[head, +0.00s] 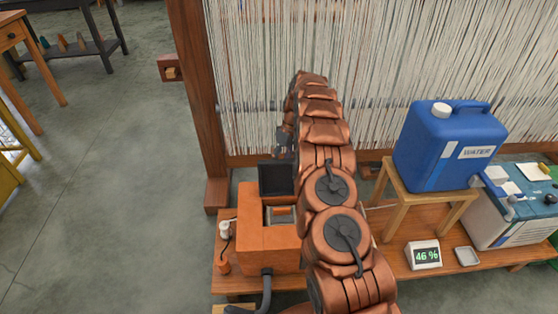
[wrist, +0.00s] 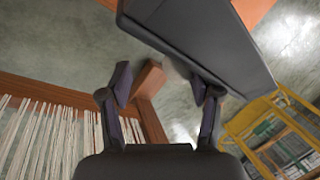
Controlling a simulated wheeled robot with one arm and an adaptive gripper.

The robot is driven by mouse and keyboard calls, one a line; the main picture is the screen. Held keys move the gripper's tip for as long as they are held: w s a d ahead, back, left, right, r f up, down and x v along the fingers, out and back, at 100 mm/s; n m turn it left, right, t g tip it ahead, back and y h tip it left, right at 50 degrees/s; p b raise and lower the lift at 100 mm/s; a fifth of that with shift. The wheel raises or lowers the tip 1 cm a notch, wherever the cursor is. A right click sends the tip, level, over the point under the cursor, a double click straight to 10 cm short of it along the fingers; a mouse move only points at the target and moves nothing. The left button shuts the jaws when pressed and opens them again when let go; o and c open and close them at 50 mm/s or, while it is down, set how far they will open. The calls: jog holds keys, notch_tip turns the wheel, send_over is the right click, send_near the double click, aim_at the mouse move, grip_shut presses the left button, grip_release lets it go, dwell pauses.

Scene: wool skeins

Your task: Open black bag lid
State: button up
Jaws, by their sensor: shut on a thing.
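The black lid (head: 275,178) stands raised at the back of an orange box (head: 262,228) in the head view. Below the lid, a grey opening with a small orange piece shows in the box's top. In the wrist view the lid is a large dark slab (wrist: 205,45) across the top, tilted. My gripper (wrist: 162,88) has its fingers at the lid's lower edge, shut on it; the exact contact is partly hidden. In the head view my gripper (head: 284,142) is just above the lid, mostly hidden by my copper arm.
The box stands on a low wooden bench (head: 400,262). A loom with white threads (head: 380,70) rises behind. To the right are a blue water jug (head: 440,140) on a stool, a display (head: 424,255) and a blue-and-white box (head: 510,215).

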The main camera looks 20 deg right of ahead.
jog(key=shift+s+a, duration=0.1)
jog(key=shift+a, duration=0.1)
dwell(0.3)
jog(key=shift+r, duration=0.1)
jog(key=v, duration=0.7)
jog(key=shift+r, duration=0.2)
dwell(0.5)
